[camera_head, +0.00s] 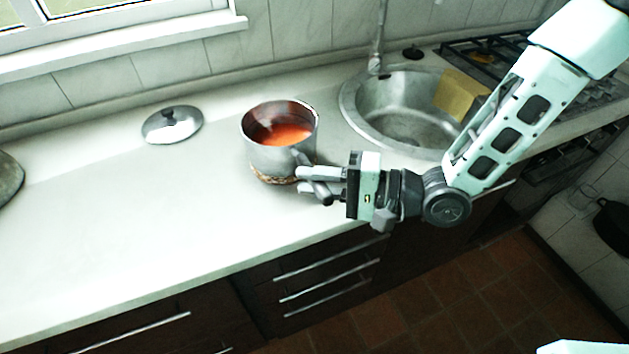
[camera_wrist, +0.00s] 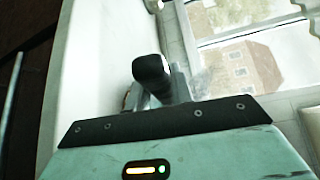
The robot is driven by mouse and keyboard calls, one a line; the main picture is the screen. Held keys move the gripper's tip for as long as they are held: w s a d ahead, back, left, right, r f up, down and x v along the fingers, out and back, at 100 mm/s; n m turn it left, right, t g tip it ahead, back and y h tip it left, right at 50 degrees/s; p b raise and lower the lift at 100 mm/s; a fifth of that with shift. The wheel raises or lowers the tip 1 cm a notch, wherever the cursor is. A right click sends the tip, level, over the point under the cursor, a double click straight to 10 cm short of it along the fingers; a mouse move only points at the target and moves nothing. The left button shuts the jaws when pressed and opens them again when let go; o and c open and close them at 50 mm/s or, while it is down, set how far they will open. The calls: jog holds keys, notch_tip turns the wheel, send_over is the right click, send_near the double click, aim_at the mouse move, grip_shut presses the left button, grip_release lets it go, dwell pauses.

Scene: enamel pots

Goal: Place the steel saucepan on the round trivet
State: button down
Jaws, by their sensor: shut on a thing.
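The steel saucepan (camera_head: 262,157) holds red-orange soup and stands upright at the middle of the counter. The round trivet (camera_head: 270,178) shows as a brown woven edge directly beneath the pan's base; most of it is hidden by the pan. I cannot tell whether the pan rests fully on it or hovers just above. My gripper (camera_head: 312,181) comes in from the right and is shut on the pan's dark handle, which points toward the front right. In the wrist view the dark handle (camera_wrist: 152,75) stands up beyond the gripper body, and the fingers are mostly hidden.
A steel lid (camera_head: 172,125) with a dark knob lies on the counter to the left. The round sink (camera_head: 405,110) is close on the right, with a yellow cloth or sponge (camera_head: 460,95) at its rim. A stove (camera_head: 500,55) lies beyond. The counter's left front is clear.

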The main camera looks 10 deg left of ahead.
jog(key=shift+f, duration=0.3)
jog(key=c, duration=1.2)
grip_release()
jog(key=shift+c, duration=0.2)
